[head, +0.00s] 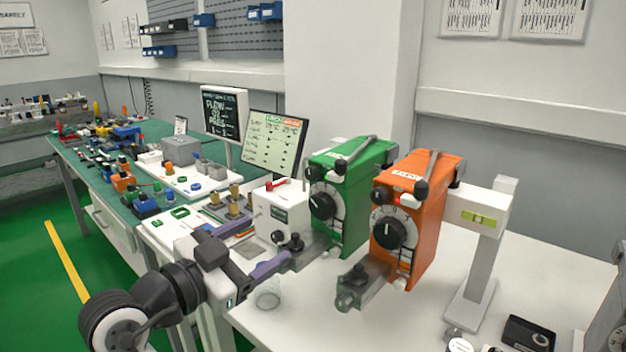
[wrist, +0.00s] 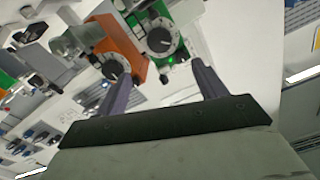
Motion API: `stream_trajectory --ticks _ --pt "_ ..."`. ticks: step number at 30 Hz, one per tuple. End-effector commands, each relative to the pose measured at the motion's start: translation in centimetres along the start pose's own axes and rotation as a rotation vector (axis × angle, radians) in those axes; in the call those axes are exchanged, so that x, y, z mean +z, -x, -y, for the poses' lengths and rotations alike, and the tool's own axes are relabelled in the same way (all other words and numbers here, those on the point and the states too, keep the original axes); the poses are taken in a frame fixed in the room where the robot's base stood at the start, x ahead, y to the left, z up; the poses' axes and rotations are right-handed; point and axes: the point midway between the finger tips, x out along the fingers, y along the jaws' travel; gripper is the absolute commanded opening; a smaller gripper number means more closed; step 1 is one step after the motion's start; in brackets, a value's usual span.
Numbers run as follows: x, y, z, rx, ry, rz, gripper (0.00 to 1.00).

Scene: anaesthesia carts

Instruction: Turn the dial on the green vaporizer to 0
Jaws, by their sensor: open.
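The green vaporizer (head: 362,185) stands to the left of an orange vaporizer (head: 428,220) in the head view. Its round dial (head: 322,205) has a black knob and a pale marked ring; the numbers are too small to read. In the wrist view the same dial (wrist: 160,38) shows, tilted, beyond my fingers. My gripper (head: 247,244) is open and empty, in front of and to the left of the green vaporizer, lower than its dial. In the wrist view my gripper (wrist: 152,66) has its fingers apart, with nothing between them, and the dial lies farther off.
The orange vaporizer's dial (head: 396,233) sits close to the right of the green one. A white box with a black knob (head: 280,213) stands left of the green vaporizer. A clear cup (head: 268,294) is below my gripper. The white tabletop (head: 300,325) is bare in front.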

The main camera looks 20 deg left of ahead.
Motion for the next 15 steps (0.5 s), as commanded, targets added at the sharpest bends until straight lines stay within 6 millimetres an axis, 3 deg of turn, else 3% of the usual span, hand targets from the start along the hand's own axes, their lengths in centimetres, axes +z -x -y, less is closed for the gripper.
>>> stream_trajectory --ticks 8,15 --pt "-0.1 -1.7 -0.1 0.004 0.051 -0.002 0.70" --pt "-0.3 -6.7 -0.1 0.006 0.050 -0.001 0.70"
